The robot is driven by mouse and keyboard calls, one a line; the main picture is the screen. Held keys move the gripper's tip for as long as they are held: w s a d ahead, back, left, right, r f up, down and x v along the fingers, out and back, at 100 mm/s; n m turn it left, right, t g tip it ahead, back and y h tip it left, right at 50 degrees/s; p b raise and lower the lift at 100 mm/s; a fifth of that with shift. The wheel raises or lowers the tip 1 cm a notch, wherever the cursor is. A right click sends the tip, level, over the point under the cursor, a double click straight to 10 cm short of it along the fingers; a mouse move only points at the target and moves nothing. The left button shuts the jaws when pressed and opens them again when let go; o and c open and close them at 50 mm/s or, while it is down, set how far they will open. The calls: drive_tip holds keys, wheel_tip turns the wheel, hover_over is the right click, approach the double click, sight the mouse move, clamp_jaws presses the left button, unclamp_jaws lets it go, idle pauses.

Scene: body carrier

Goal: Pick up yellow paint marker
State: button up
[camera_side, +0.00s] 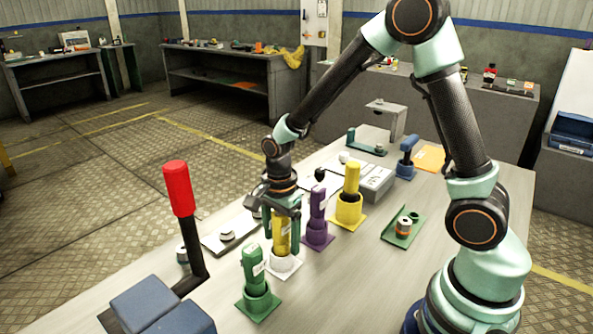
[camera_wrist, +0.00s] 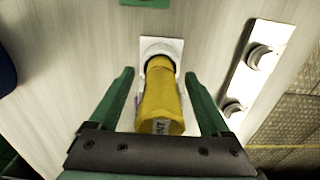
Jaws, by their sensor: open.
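A yellow marker (camera_side: 281,232) stands upright in a white square-based holder (camera_side: 283,262). It fills the middle of the wrist view (camera_wrist: 160,98), with the white holder (camera_wrist: 160,43) beyond it. My gripper (camera_side: 283,228) is open and points down, with one green finger on each side of this marker. In the wrist view (camera_wrist: 159,76) a gap shows between the marker and each finger. The marker's upper end is partly hidden by my gripper in the side view. A second yellow marker (camera_side: 352,178) stands in a yellow holder (camera_side: 348,212) farther back.
A purple marker (camera_side: 318,205) stands close behind my gripper, and a green marker (camera_side: 254,262) stands in front of it. A pale plate with knobs (camera_side: 228,238) lies to the left. A red-topped post (camera_side: 178,190) rises at the front left.

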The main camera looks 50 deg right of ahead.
drive_tip(key=shift+f, duration=0.25)
clamp_jaws()
idle(1.3)
